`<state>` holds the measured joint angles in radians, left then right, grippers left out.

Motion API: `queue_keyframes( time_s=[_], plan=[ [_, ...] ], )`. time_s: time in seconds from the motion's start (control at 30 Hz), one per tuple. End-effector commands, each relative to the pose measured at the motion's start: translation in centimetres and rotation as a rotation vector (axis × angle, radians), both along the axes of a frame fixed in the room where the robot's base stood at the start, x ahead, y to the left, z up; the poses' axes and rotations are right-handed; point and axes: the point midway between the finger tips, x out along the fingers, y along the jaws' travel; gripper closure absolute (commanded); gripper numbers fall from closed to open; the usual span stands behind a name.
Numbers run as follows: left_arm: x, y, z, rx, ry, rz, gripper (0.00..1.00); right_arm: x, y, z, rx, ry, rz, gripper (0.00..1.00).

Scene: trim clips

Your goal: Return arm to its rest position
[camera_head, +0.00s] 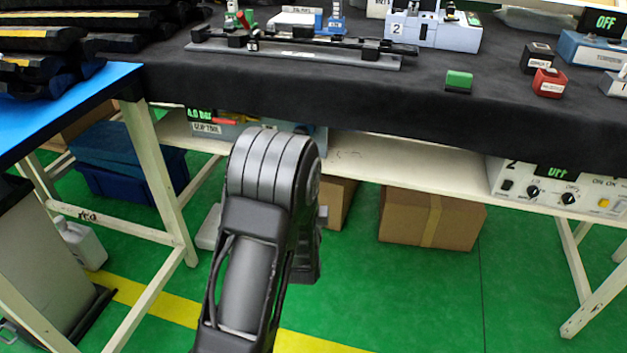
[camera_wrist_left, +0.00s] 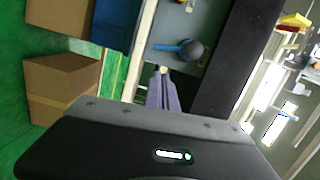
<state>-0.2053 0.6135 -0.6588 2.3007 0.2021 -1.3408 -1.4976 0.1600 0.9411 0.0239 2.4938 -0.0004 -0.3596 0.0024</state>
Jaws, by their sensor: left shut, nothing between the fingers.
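My arm (camera_head: 268,190) comes up from the bottom of the head view, left of the middle. Its bent joint stands in front of the table's front edge, and its gripper is hidden behind the links there. In the left wrist view the dark wrist housing fills the bottom. Past it my left gripper (camera_wrist_left: 162,92) shows as narrow greyish-purple fingers, shut and empty. My right gripper is in neither view.
The black-covered table (camera_head: 420,85) holds a long grey fixture (camera_head: 300,52), a blue-grey device (camera_head: 432,32), a green block (camera_head: 458,81) and a red block (camera_head: 549,83). Below are a shelf (camera_head: 400,160), a cardboard box (camera_head: 430,217) and a blue bin (camera_head: 125,180). Green floor lies open in front.

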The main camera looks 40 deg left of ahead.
Motion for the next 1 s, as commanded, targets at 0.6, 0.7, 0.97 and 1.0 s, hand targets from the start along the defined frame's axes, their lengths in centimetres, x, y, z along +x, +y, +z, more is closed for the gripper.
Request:
queue_keyframes(
  time_s=[0.6, 0.7, 0.97, 1.0],
  plan=[
    [0.0, 0.0, -0.2, -0.049, -0.018, 0.001, 1.00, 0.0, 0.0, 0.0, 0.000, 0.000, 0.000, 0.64],
    [0.0, -0.2, -1.5, -0.175, -0.031, 0.001, 1.00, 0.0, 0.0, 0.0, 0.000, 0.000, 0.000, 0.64],
    [-2.4, -9.0, -13.8, -0.906, 0.113, 0.050, 1.00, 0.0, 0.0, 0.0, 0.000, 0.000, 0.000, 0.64],
    [-3.6, -11.0, -16.2, -1.020, 0.161, 0.083, 1.00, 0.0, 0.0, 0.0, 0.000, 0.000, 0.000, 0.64]
  ],
)
